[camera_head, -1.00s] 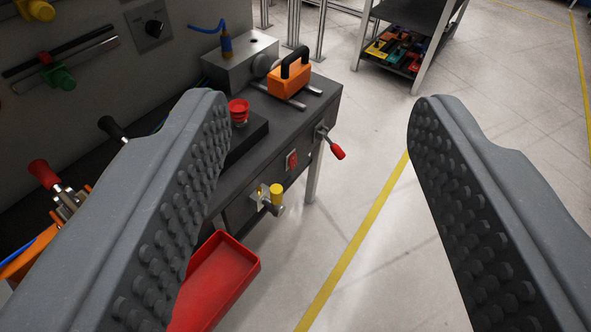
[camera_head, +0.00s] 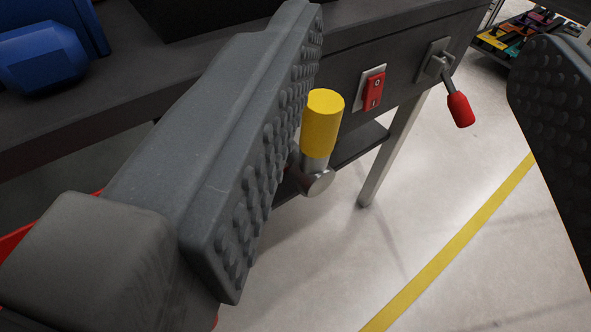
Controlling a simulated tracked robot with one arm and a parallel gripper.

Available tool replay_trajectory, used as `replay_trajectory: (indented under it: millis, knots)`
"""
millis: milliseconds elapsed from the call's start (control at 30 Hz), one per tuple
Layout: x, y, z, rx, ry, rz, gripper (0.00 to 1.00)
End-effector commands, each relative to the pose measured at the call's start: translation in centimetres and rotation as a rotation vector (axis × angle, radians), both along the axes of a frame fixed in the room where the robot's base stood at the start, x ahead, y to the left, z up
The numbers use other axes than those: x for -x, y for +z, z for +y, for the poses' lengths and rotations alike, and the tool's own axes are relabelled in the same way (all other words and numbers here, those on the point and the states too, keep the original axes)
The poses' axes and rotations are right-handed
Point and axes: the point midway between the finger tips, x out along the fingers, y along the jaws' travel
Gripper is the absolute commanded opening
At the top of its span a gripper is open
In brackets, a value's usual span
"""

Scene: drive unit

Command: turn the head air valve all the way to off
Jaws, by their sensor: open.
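My gripper (camera_head: 415,48) is open, with one ridged finger across the left and centre of the view and the other at the right edge. A yellow cylindrical handle (camera_head: 322,122) stands nearly upright on a metal fitting (camera_head: 318,182) at the bench front. It appears between the fingers, close beside the left one, which hides part of the fitting. I cannot tell whether they touch. A red-gripped lever (camera_head: 459,108) hangs down to the right from a plate on the bench front. No label shows which of these is the head air valve.
A red rocker switch (camera_head: 374,91) sits between the two handles. The dark bench (camera_head: 395,22) runs across the top, with a blue part (camera_head: 42,57) at left. A bench leg (camera_head: 392,150) stands below. Floor with a yellow line (camera_head: 455,240) is clear at right.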

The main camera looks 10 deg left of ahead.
Motion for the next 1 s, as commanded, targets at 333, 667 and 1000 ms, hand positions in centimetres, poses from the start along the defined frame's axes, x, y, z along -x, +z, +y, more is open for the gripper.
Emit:
replay_trajectory:
  millis: [333, 667, 1000]
  knots:
    - [0.3, -12.9, 1.3, -0.07, 0.076, -0.025, 0.5]
    - [-0.4, -14.6, 1.7, -0.085, 0.087, -0.032, 0.5]
    - [-3.9, -14.4, 2.2, -0.085, 0.087, -0.036, 0.5]
